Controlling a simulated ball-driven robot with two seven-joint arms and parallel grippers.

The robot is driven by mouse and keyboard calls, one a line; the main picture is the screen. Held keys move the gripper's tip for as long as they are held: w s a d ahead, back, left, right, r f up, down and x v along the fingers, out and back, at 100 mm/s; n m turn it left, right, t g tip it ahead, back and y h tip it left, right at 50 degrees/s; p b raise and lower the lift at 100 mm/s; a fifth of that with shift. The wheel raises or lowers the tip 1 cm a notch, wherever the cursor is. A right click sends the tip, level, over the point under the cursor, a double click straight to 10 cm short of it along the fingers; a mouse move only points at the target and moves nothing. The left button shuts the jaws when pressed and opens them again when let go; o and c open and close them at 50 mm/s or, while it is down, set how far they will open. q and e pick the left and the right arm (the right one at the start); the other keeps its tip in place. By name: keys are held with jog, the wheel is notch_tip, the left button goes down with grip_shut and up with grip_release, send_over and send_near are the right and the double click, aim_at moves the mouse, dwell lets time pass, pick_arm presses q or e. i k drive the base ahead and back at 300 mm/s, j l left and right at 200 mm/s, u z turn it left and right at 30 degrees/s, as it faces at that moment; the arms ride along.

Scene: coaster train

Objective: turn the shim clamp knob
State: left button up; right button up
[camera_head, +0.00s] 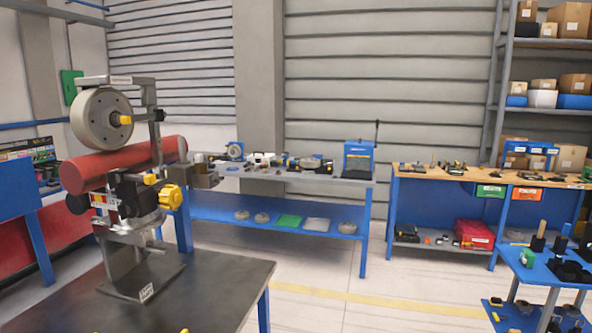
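A wheel fixture stands on a dark-topped table (215,297) at the left. It has a large grey wheel (92,116) with a yellow hub, above a thick red tube (120,164). A yellow lobed knob (171,197) sticks out on the right side of the fixture, below the tube. It looks like the clamp knob, but no readable label confirms this. A smaller yellow piece (150,179) sits just above and left of it. The shim itself cannot be made out. Neither of my grippers is clearly in view, and nothing touches the knob.
A blue bench (270,213) with tools stands behind the fixture. A wood-topped workbench (470,174) stands at the back right, and a blue cart (545,267) at the front right. The floor (400,285) between table and cart is clear.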

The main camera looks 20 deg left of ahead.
aim_at(216, 179)
jog(key=i+u, duration=0.1)
jog(key=i, duration=0.35)
jog(key=i+l+u, duration=0.1)
jog(key=i, duration=0.35)
jog(key=i+l+u, duration=0.1)
jog(key=i, duration=0.35)
jog(key=i+l+u, duration=0.25)
jog(key=i+u, duration=0.2)
jog(key=i+l+u, duration=0.7)
jog(key=l+u, duration=0.25)
jog(key=i+l+u, duration=0.2)
jog(key=l+u, duration=0.25)
